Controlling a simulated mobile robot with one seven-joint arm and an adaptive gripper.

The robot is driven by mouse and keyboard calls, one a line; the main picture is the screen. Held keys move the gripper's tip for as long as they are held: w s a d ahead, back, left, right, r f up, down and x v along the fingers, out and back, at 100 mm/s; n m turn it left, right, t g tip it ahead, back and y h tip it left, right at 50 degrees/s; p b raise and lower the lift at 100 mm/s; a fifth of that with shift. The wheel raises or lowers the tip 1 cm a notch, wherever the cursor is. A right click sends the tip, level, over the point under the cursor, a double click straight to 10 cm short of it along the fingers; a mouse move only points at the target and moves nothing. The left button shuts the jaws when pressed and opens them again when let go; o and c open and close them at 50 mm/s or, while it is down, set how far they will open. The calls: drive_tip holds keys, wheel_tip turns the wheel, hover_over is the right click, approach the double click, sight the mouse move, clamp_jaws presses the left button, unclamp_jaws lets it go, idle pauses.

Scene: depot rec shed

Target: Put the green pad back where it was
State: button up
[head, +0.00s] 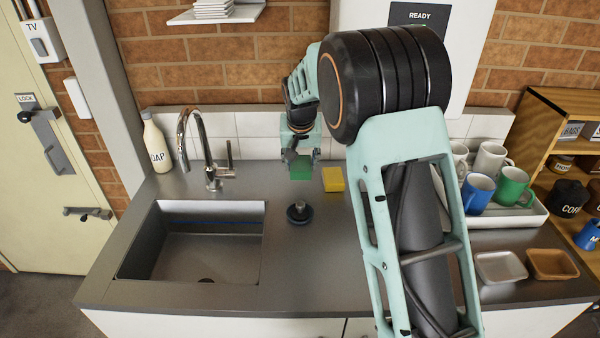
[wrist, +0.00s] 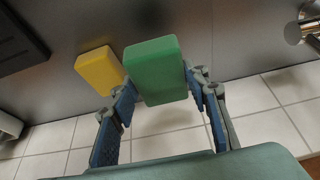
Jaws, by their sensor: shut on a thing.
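The green pad (head: 301,170) is a flat green block near the back of the steel counter, between the tap and a yellow block. My gripper (head: 299,150) is above it, with its fingers down at the pad. In the wrist view the green pad (wrist: 156,70) sits between the two fingertips (wrist: 160,85), which are shut on its sides. Whether the pad touches the counter or hangs just above it, I cannot tell. The yellow block (head: 333,179) lies on the counter just right of the pad, and it also shows in the wrist view (wrist: 99,70).
A black sink plug (head: 299,213) lies in front of the pad. The sink (head: 190,245) and the tap (head: 211,150) are to the left, with a soap bottle (head: 156,145). A tray of mugs (head: 530,216) and two small dishes (head: 500,267) stand to the right.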

sight(300, 161)
drive_tip(key=shift+w+a+f, duration=0.1)
drive_tip(key=shift+w+f, duration=1.2)
drive_tip(key=shift+f, duration=1.75)
drive_tip(key=shift+f, duration=0.25)
drive_tip(key=o, duration=1.1)
drive_tip(key=shift+r, duration=0.15)
drive_tip(key=shift+r+p, duration=0.25)
drive_tip(key=shift+p, duration=0.05)
drive_tip(key=v, duration=1.1)
drive_tip(key=shift+s+r+b, duration=0.2)
drive_tip(key=shift+r+b, duration=0.1)
drive_tip(key=shift+b, duration=0.1)
